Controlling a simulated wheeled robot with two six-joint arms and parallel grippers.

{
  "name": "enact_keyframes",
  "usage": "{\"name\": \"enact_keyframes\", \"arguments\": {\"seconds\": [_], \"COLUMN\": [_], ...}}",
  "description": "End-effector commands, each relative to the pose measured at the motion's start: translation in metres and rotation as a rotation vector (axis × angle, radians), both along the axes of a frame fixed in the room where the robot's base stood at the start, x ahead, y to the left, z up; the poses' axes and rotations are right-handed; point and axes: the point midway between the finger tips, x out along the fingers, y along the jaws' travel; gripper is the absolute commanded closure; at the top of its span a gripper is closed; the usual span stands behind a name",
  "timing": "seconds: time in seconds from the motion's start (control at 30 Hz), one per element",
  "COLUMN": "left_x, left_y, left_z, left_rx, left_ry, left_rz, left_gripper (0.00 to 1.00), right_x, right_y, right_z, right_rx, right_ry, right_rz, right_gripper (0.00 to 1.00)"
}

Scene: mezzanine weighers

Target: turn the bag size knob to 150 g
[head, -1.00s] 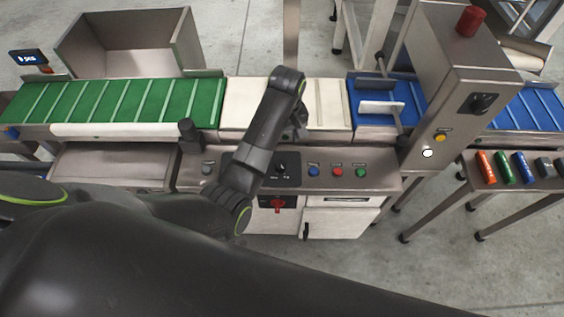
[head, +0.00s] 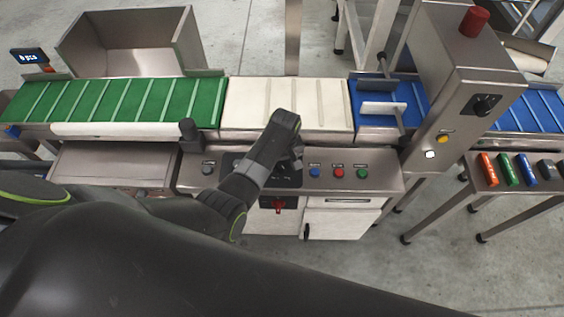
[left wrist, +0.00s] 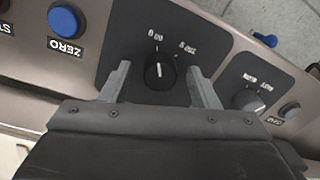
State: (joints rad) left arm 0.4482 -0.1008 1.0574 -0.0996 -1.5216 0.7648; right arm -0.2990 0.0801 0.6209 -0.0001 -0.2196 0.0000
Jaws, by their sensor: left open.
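My left gripper (head: 294,153) hangs over the black plate of the front control panel and hides much of it in the head view. In the left wrist view its two fingers (left wrist: 160,84) are apart, one on each side of a black knob (left wrist: 160,72) with a white pointer mark. I cannot tell whether they touch it. The knob's small labels are too blurred to read, so I cannot confirm its setting or that it is the bag size knob. A second, greyer knob (left wrist: 248,98) sits to the right. My right gripper is not in view.
The blue ZERO button (left wrist: 64,20) is near the knob plate. Red (head: 338,172) and green (head: 362,173) buttons lie further right. A red switch (head: 279,204) is below the panel. Another black knob (head: 484,104) is on the tall housing. Belts run behind.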

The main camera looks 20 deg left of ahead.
Motion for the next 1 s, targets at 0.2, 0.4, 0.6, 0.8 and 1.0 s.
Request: {"name": "enact_keyframes", "arguments": {"seconds": [0.2,0.4,0.6,0.8,1.0], "left_x": [0.000,0.000,0.000,0.000,-0.001], "left_y": [0.000,0.000,0.000,0.000,0.000], "left_z": [0.000,0.000,0.001,0.002,0.004], "left_rx": [0.000,0.000,0.001,0.001,0.001], "left_ry": [0.000,0.000,0.001,0.002,0.003], "left_rz": [0.000,0.000,-0.006,-0.060,-0.185], "left_gripper": [0.58,0.84,0.89,0.89,0.89], "right_x": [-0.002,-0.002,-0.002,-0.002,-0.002], "right_y": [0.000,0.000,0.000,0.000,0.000], "right_z": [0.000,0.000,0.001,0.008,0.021], "right_rx": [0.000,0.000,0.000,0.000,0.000], "right_ry": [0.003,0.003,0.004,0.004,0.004], "right_rz": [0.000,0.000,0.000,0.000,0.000], "right_gripper": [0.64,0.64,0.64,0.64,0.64]}}
